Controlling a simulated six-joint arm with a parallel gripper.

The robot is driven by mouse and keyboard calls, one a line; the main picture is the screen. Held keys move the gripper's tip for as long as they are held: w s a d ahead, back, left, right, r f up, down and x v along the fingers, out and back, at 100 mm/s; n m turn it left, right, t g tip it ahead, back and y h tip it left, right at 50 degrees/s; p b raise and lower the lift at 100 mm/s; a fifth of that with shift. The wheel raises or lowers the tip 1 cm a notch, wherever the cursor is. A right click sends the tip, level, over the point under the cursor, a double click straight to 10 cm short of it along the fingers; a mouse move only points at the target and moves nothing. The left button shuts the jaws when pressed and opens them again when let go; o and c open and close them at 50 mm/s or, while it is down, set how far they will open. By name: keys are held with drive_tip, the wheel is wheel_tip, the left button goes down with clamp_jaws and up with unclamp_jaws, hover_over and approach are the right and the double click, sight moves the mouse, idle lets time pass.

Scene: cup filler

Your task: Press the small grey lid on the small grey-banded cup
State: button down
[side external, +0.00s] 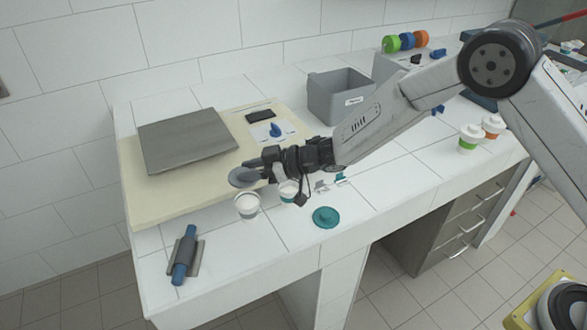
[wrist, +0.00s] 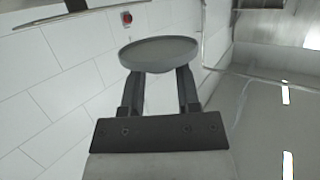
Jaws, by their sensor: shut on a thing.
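My gripper (side external: 256,172) is shut on the small grey lid (side external: 240,179) and holds it above the counter. In the wrist view the lid (wrist: 160,52) sits tilted across the tips of my gripper (wrist: 160,78). A small white cup (side external: 247,208) with a dark greyish band stands open and upright just below the lid, which is apart from it. A second white cup (side external: 288,192) with a greenish band stands to its right, partly hidden by my gripper. I cannot tell the band colours for sure. No cup shows in the wrist view.
A teal lid (side external: 326,217) lies on the counter to the right. A blue-handled tool (side external: 185,256) lies near the front left edge. A cream board (side external: 150,198) bears a grey plate (side external: 188,138). A grey bin (side external: 338,97) and two lidded cups stand farther back and right.

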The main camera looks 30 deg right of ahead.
sight(255, 201)
drive_tip(key=shift+f, duration=0.15)
drive_tip(key=shift+f, duration=3.15)
drive_tip(key=shift+f, duration=0.35)
drive_tip(key=shift+c, duration=1.2)
unclamp_jaws()
drive_tip(key=shift+d, duration=0.1)
drive_tip(key=v, duration=0.7)
drive_tip(key=shift+s+d+r, duration=0.2)
drive_tip(key=shift+s+d, duration=0.05)
